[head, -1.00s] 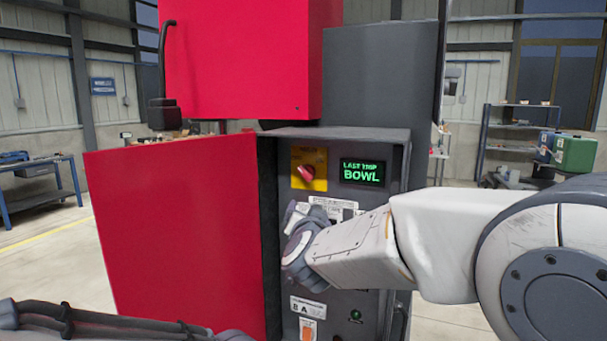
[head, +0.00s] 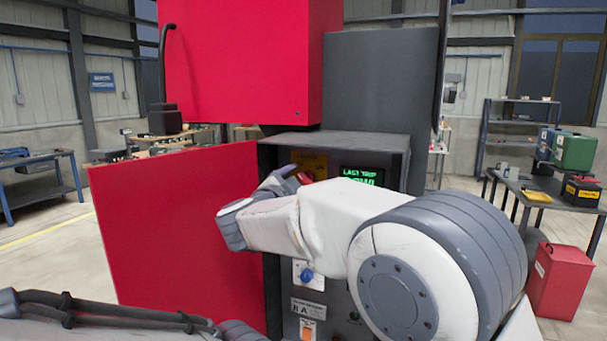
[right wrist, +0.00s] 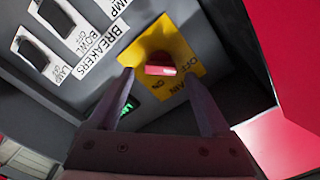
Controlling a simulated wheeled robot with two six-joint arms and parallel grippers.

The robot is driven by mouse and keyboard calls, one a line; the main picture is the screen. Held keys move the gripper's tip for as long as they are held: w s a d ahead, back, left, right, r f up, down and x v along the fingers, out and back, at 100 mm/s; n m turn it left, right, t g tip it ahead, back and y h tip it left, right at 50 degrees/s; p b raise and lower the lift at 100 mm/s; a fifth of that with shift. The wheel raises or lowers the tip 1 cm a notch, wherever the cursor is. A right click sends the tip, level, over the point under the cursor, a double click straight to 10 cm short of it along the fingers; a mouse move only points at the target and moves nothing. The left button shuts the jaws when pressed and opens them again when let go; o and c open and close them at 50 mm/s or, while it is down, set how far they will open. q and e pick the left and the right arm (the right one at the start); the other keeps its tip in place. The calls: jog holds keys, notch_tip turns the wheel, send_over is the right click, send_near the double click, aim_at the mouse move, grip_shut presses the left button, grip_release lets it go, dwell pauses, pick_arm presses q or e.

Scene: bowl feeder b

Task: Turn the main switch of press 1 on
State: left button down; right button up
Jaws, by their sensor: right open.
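The main switch is a red rotary knob (head: 304,178) on a yellow plate (head: 314,162), high in the open control cabinet of the red press. In the right wrist view, the red knob (right wrist: 160,66) sits on the yellow plate (right wrist: 178,50) marked MAIN, OFF and ON. My right gripper (head: 284,178) is open in front of it. In the wrist view, its fingertips (right wrist: 159,80) stand either side of the knob; I cannot tell if they touch it. My forearm hides part of the panel. My left arm shows at the bottom left, its gripper out of view.
The red cabinet door (head: 180,225) stands open at left. A green-lettered display (head: 360,174) is beside the switch, partly covered. Below are a blue knob (head: 306,275) and an orange switch (head: 307,329). Black breakers (right wrist: 53,16) share the panel. A red bin (head: 560,280) stands at right.

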jog(key=shift+x, duration=0.8)
grip_shut()
